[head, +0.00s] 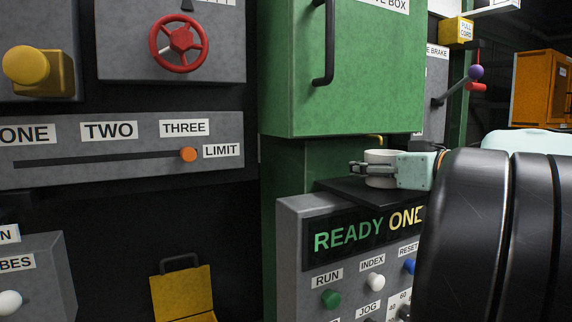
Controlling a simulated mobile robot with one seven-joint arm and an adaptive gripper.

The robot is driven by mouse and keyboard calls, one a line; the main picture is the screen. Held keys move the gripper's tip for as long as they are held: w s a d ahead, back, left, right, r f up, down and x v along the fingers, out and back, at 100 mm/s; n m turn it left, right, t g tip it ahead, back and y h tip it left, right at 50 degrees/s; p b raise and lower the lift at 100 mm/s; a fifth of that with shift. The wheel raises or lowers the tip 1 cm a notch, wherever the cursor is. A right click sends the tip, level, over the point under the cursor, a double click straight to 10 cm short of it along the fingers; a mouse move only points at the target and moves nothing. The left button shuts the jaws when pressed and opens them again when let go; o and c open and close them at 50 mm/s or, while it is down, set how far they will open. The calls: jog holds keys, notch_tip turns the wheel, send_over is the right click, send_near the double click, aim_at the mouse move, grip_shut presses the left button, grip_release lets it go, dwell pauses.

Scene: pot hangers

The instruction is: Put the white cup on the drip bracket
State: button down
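The white cup (380,157) stands upright at the centre right, under the green box. My gripper (368,169) reaches in from the right, with one dark finger across the front of the cup. The other finger is hidden, so I cannot tell whether the grip is closed on the cup. A flat black plate (350,190), possibly the drip bracket, lies directly below the cup on top of the grey control panel. I cannot tell whether the cup touches the plate.
The green box (342,75) with a black handle hangs close above the cup. The grey READY ONE panel (292,235) is below. A lever with a purple knob (476,72) is at upper right. A yellow bin (182,292) is at lower left. My black arm covers the lower right.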

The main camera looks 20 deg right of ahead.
jog(key=c, duration=0.8)
grip_release()
jog(key=shift+f, duration=0.1)
jog(key=shift+r, duration=0.2)
jog(key=v, duration=1.2)
